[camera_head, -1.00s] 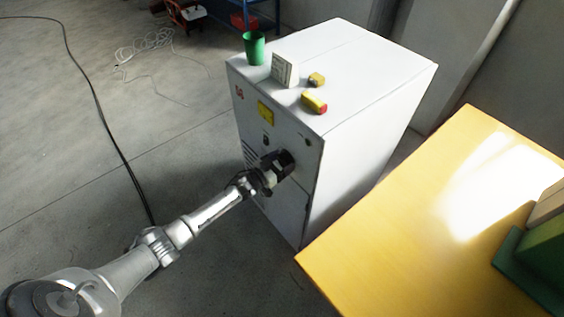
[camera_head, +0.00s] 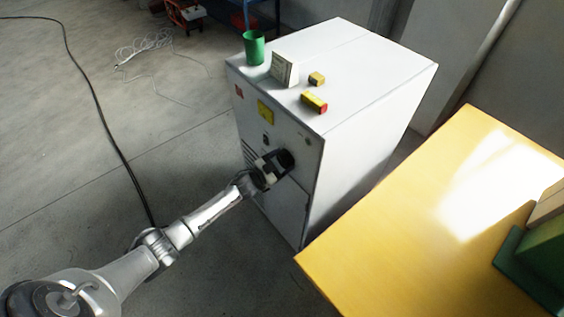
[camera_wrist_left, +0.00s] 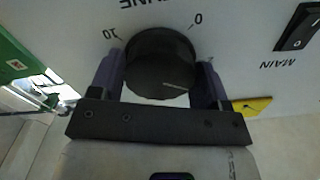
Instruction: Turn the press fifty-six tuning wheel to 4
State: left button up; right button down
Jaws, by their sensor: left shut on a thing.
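The tuning wheel (camera_wrist_left: 160,62) is a round black knob on the white front of the press cabinet (camera_head: 370,75). In the left wrist view it sits between the two fingers of my left gripper (camera_wrist_left: 161,85), which is shut on it. A short pale line shows on the knob's lower right part. In the head view my left gripper (camera_head: 276,166) reaches the cabinet front and covers much of the knob. My right gripper is not in view.
A MAIN switch (camera_wrist_left: 300,27) is beside the knob. On the cabinet top stand a green cup (camera_head: 254,47), a white card (camera_head: 285,68) and two small yellow blocks, one red-ended (camera_head: 314,102). A yellow table (camera_head: 400,235) is at right. A black cable (camera_head: 100,110) lies on the floor.

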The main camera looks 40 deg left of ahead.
pick_arm(q)
jog(key=m, duration=0.4)
jog(key=shift+m+b, duration=0.3)
jog(key=shift+b, duration=0.1)
jog(key=shift+m, duration=0.6)
jog(key=shift+r, duration=0.1)
jog(key=o, duration=0.9)
jog(key=s+a, duration=0.2)
jog(key=s, duration=1.1)
jog(key=shift+s+a+p, duration=0.3)
jog(key=shift+a+p, duration=0.1)
jog(key=shift+p, duration=0.05)
